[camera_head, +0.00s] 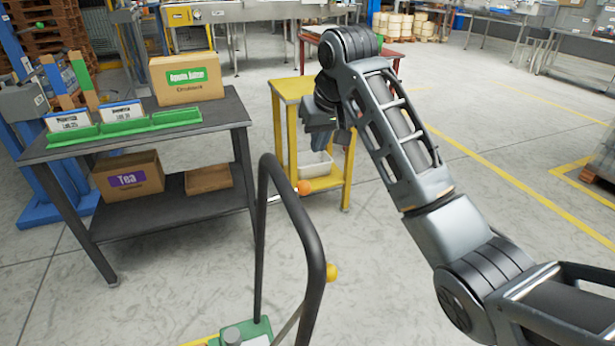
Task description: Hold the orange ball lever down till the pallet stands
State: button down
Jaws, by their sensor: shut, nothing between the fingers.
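An orange ball (304,187) sits at the end of a thin pale rod, beside the black looped handle (314,250). A second, yellow-orange ball (332,272) sits lower on the right side of the handle. My gripper (318,140) points down above the orange ball, in front of the yellow table. It is shut and empty, and appears apart from the ball. A pallet with a dark load (598,190) stands partly in view at the right edge. The foot of the handle joins a green unit (245,332) at the bottom edge.
A dark two-shelf table (225,110) at left bears a carton (186,78) and green trays (125,127). A yellow table (280,90) stands behind my gripper, with a white bin (315,165) below. The floor at right centre is clear.

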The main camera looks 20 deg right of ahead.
jog(key=x, duration=1.3)
jog(key=shift+a+f, duration=0.2)
jog(key=shift+f, duration=0.05)
jog(key=shift+d+f, duration=0.1)
jog(key=shift+s+d+f+y, duration=0.1)
jog(key=shift+d+f+y, duration=0.25)
jog(key=shift+f+y, duration=0.4)
notch_tip(320, 180, down, 6)
jog(key=m+y+b, duration=0.1)
jog(key=y+b, duration=0.1)
jog(key=y, duration=0.1)
jog(key=shift+d, duration=0.45)
jog(key=shift+s+f+y, duration=0.1)
jog(key=shift+f+y, duration=0.15)
jog(key=shift+f, duration=0.05)
jog(key=p, duration=0.4)
send_near(309, 186)
jog(key=d, duration=0.1)
jog(key=s+d, duration=0.1)
jog(key=s+d+f, duration=0.1)
jog(key=d, duration=0.1)
jog(key=shift+s+f, duration=0.1)
